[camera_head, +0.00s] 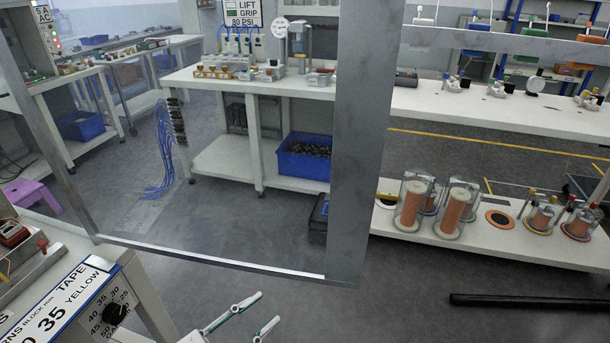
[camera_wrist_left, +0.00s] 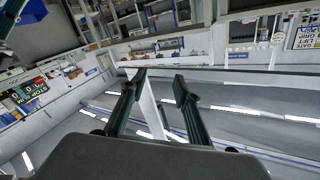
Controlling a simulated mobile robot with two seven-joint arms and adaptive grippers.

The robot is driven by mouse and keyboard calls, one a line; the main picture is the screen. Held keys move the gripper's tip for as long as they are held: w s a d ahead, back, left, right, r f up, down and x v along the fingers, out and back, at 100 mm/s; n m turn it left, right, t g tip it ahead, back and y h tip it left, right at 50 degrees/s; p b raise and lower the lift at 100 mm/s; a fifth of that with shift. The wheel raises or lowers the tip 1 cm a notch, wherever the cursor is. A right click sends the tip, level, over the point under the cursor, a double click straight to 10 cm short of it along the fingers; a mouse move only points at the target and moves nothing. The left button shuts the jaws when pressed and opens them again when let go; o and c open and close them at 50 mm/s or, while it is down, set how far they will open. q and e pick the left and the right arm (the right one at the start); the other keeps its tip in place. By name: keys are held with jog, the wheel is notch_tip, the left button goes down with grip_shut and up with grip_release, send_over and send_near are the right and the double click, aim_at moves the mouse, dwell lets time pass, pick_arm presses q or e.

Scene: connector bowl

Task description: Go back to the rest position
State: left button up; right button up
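My left gripper (camera_head: 267,308) shows at the bottom middle of the head view, with two pale fingers with green edges spread apart. In the left wrist view the left gripper (camera_wrist_left: 160,80) has its two dark fingers apart with nothing between them. It hangs in free space over the floor, touching nothing that I can see. My right gripper is in neither view. No bowl can be made out clearly.
A grey metal frame (camera_head: 360,130) stands close in front. A bench with a dial labelled panel (camera_head: 80,290) is at the lower left. A white workbench (camera_head: 215,85) with a blue bin (camera_head: 305,157) under it stands beyond. A low shelf (camera_head: 400,225) holds copper coils (camera_head: 455,210). Open floor lies between.

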pick_arm(q)
jog(key=s+a+f+n+g+y, duration=0.2)
jog(key=s+a+f+y, duration=0.35)
jog(key=a+f, duration=0.6)
jog(key=s+a+f+n+g+y, duration=0.15)
jog(key=s+a+f+y, duration=0.4)
jog(key=a+f, duration=0.55)
jog(key=d+r+n+t+p, duration=0.1)
jog(key=d+r+n+p, duration=0.1)
jog(key=d+n, duration=0.4)
jog(key=d+r, duration=0.1)
jog(key=d, duration=0.4)
jog(key=shift+w+d+h, duration=0.3)
jog(key=shift+d+h, duration=0.05)
jog(key=shift+h, duration=0.05)
jog(key=shift+c, duration=0.5)
jog(key=shift+s+a+n, duration=0.1)
jog(key=shift+a+n, duration=0.05)
jog(key=shift+n, duration=0.1)
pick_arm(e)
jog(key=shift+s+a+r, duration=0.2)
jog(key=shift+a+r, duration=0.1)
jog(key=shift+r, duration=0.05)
